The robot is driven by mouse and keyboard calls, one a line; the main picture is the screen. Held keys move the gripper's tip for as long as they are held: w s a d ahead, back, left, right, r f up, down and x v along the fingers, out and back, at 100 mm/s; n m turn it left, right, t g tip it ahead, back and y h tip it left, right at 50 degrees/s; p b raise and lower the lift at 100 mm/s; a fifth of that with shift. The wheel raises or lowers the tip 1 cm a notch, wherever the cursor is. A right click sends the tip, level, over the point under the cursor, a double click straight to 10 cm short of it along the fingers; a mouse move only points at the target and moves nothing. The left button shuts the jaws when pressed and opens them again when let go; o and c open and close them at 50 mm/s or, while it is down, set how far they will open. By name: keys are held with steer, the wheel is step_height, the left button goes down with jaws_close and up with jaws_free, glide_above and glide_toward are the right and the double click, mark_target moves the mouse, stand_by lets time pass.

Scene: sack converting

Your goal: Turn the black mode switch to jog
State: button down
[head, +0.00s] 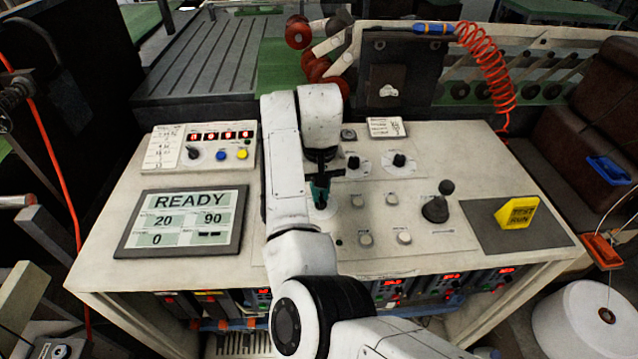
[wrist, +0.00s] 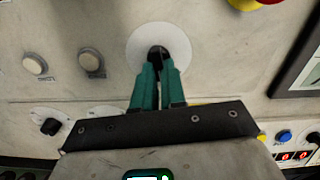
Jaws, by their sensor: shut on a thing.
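The black mode switch (wrist: 157,52) sits on a round white plate (wrist: 178,42) on the pale console top. My gripper (wrist: 158,70) has its two teal fingers closed around the switch's knob in the wrist view. In the head view my gripper (head: 319,196) points down at the same plate, left of the small push buttons. My arm and fingers hide most of the switch there. The plate's position marks are not readable, so I cannot tell which setting the switch points to.
Two other black knobs (head: 354,162) (head: 400,160) sit behind my gripper. Pale push buttons (head: 365,239) lie to its right, then a black joystick (head: 437,207) and a yellow "TEST RUN" block (head: 517,213). A display (head: 184,222) reading "READY" lies left. A red-and-yellow button (wrist: 250,4) shows near the plate.

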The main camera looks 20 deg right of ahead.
steer(key=shift+m+p, duration=0.3)
steer(key=shift+m, duration=0.3)
steer(key=c, duration=1.2)
jaws_free()
step_height(320, 180, up, 11)
steer(key=shift+p, duration=0.35)
steer(key=shift+f, duration=0.1)
